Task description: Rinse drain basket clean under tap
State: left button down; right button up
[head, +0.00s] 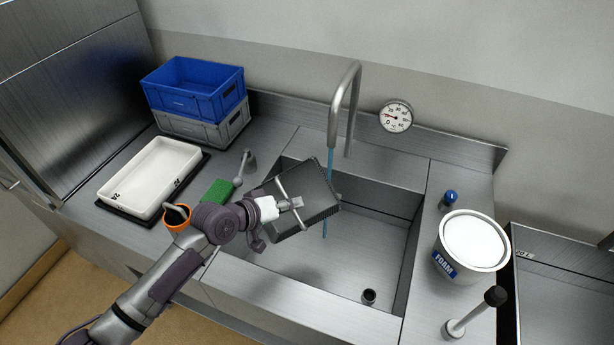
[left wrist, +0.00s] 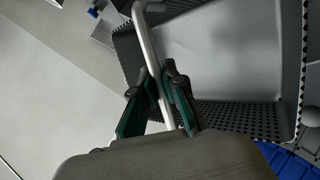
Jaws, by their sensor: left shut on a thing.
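The drain basket (head: 312,197) is a dark, perforated square tray, held tilted above the left part of the sink (head: 370,262). My left gripper (head: 291,204) is shut on its thin metal handle. In the left wrist view, the fingers (left wrist: 162,95) close around the handle bar (left wrist: 150,50), and the basket's inside (left wrist: 215,60) looks grey and smooth with holes in its walls. The tap (head: 345,100) stands at the back, and a thin blue water stream (head: 330,165) falls from it just behind the basket's right edge. Whether water touches the basket is unclear. My right gripper is not seen.
Left of the sink are a green sponge (head: 218,192), an orange-rimmed cup (head: 177,217), a white tray (head: 150,178) and stacked blue and grey crates (head: 195,88). Right are a FOAM tub (head: 472,240), a blue-capped item (head: 449,198) and a lever (head: 470,315).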

pick_arm(q)
jog(key=shift+r, duration=0.1)
dwell(0.4)
jog(key=s+a+r+p, duration=0.2)
jog(key=s+r, duration=0.2)
jog(key=shift+s+a+p, duration=0.15)
jog(key=shift+s+p, duration=0.1)
jog(key=shift+p, duration=0.1)
dwell(0.5)
